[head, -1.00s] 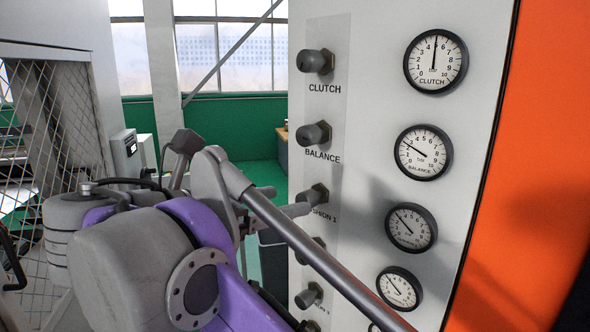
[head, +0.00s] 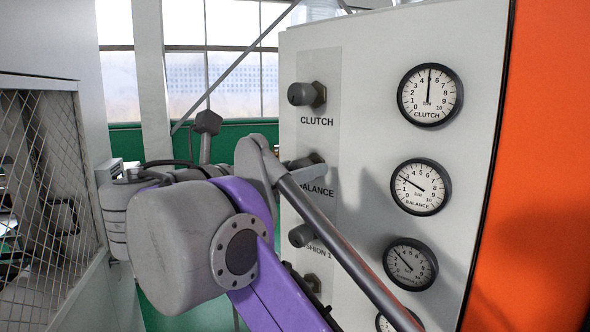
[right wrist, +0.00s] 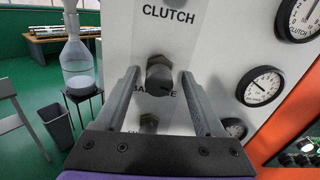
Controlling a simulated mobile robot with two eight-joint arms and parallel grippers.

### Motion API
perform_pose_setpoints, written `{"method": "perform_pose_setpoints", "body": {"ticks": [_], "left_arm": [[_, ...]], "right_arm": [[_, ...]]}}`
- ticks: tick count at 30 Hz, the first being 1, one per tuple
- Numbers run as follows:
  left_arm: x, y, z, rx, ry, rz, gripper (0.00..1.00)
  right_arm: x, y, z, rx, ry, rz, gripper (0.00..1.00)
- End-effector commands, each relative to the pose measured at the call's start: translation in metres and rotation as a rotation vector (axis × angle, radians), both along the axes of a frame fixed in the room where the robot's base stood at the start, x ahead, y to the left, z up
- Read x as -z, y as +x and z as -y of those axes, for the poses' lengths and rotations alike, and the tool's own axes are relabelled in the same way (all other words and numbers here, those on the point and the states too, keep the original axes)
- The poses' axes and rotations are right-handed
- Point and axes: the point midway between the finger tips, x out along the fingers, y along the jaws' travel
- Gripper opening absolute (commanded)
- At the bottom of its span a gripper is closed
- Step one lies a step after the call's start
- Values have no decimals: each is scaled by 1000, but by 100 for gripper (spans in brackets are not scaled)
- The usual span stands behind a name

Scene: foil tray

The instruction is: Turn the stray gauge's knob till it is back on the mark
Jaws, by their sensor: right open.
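The pale panel carries a column of dark knobs with round gauges to their right. The CLUTCH gauge (head: 430,95) needle points straight up, near 5. The BALANCE gauge (head: 420,187) needle points up-left, near 2. The gauge below it (head: 410,265) also points up-left. My right gripper (head: 303,163) is at the BALANCE knob (head: 318,160), which it partly hides. In the right wrist view my open right gripper (right wrist: 160,75) has one finger on each side of that knob (right wrist: 159,76), with gaps visible. Any marks on the dials are too small to tell. My left gripper is out of view.
The CLUTCH knob (head: 307,94) is just above, and the CUSHION 1 knob (head: 302,235) just below, partly behind my arm. A mesh fence (head: 45,190) stands at left. An orange panel (head: 545,150) borders the right. A glass vessel on a stand (right wrist: 78,65) shows in the wrist view.

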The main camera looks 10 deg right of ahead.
Motion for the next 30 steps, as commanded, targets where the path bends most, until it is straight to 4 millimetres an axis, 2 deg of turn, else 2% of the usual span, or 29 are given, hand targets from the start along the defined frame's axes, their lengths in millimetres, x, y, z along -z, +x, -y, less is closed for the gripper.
{"method": "perform_pose_setpoints", "body": {"ticks": [8,20,30], "left_arm": [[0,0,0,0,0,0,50],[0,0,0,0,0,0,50],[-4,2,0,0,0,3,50]], "right_arm": [[0,1,1,-1,0,0,71],[0,1,1,0,1,-1,1],[-1,1,2,0,14,20,0]]}}
